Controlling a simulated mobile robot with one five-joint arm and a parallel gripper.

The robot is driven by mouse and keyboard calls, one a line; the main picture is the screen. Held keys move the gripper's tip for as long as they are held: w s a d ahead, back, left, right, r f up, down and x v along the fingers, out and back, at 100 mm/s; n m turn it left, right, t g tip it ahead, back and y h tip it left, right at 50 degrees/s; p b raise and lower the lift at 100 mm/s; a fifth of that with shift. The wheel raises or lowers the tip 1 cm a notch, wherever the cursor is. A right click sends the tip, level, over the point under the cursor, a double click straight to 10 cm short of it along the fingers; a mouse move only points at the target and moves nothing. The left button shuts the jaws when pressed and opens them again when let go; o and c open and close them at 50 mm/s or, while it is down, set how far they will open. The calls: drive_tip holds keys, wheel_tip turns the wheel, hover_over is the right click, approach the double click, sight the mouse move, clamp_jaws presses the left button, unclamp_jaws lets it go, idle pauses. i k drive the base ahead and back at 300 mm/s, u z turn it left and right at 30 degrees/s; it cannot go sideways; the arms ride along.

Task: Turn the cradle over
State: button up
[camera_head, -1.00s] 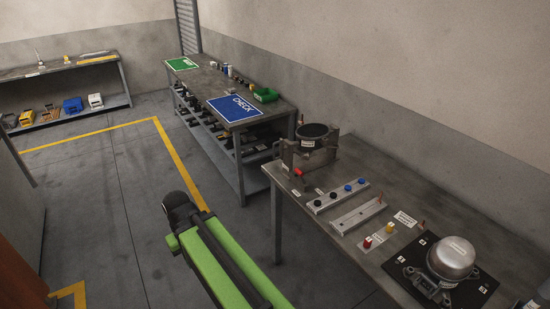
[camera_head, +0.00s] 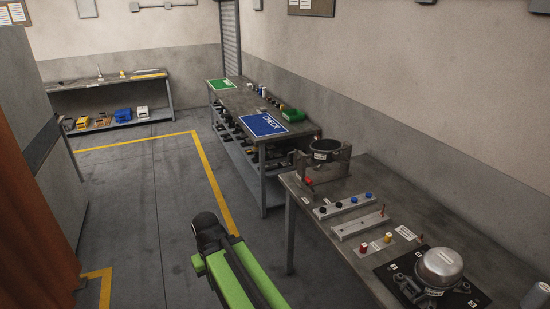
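The cradle (camera_head: 326,167) stands at the far end of the right-hand workbench. It has two grey metal side plates and a dark round ring or bowl held between them, with a red knob (camera_head: 308,181) at its front left. The dark part looks level and its opening faces up. My green and black arm (camera_head: 236,283) reaches up from the bottom edge, left of the bench and well short of the cradle. Its dark joint shows at the far end, but no gripper fingers can be made out. Nothing touches the cradle.
The workbench (camera_head: 298,200) also carries a strip with black and blue knobs (camera_head: 343,206), a metal bar (camera_head: 361,223) and a silver compressor (camera_head: 438,267) on a black plate. A second bench with a blue CHECK mat (camera_head: 263,125) stands beyond. The floor (camera_head: 160,220) left of the benches is clear.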

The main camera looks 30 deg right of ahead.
sight(322, 151)
drive_tip(key=u, duration=0.2)
drive_tip(key=i, duration=1)
